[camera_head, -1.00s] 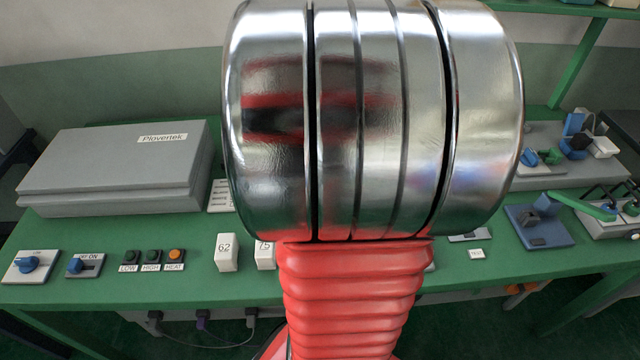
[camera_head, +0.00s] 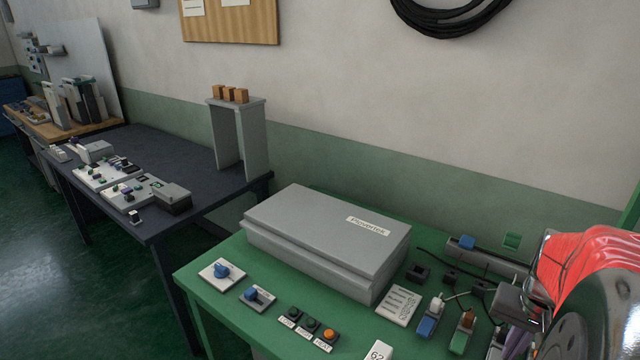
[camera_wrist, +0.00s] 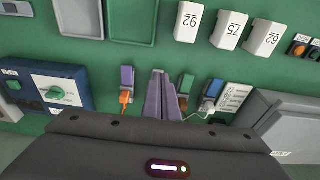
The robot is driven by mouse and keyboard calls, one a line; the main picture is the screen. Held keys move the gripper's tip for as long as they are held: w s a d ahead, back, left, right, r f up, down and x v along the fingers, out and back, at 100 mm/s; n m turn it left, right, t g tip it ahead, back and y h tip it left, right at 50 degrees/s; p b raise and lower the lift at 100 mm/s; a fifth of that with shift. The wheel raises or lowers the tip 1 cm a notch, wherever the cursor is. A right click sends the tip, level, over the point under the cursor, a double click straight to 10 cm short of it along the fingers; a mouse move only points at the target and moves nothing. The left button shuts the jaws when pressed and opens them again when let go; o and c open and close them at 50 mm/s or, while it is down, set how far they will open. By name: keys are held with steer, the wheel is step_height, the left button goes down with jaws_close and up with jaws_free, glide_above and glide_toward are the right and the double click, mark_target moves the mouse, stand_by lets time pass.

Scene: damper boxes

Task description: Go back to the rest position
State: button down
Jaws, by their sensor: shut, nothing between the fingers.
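My gripper (camera_wrist: 160,95) shows in the wrist view, with its two fingers close together and nothing between them. It is over the green bench, between a purple block with an orange plug (camera_wrist: 127,84) on the left and a green block (camera_wrist: 186,85) on the right. I cannot tell its height above the bench. In the head view, part of my own arm, red bellows and shiny metal, fills the lower right. The fingertips cannot be made out there.
The closed grey box (camera_head: 330,236) stands on the green bench (camera_head: 215,305). Near it are a blue rotary knob (camera_head: 222,271), push buttons (camera_head: 312,325) and cabled plugs. White numbered blocks (camera_wrist: 228,30) stand near my gripper. A dark table (camera_head: 190,150) stands at the left.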

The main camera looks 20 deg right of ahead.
steer(key=w+a+r+n+t, duration=0.1)
steer(key=w+a+r+n, duration=0.2)
steer(key=a, duration=0.4)
steer(key=w+a+r+n+t, duration=0.1)
steer(key=w+a+r+n, duration=0.1)
steer(key=w+a, duration=0.4)
steer(key=s+a+r+n+t, duration=0.1)
steer(key=a+r+n, duration=0.1)
steer(key=a, duration=0.7)
steer(key=s+a+r+n+t+y, duration=0.1)
steer(key=s+a+r+n, duration=0.1)
steer(key=a, duration=0.8)
steer(key=shift+s+n+t, duration=0.25)
steer(key=shift+n+t, duration=0.05)
steer(key=shift+n, duration=0.5)
steer(key=shift+d, duration=0.1)
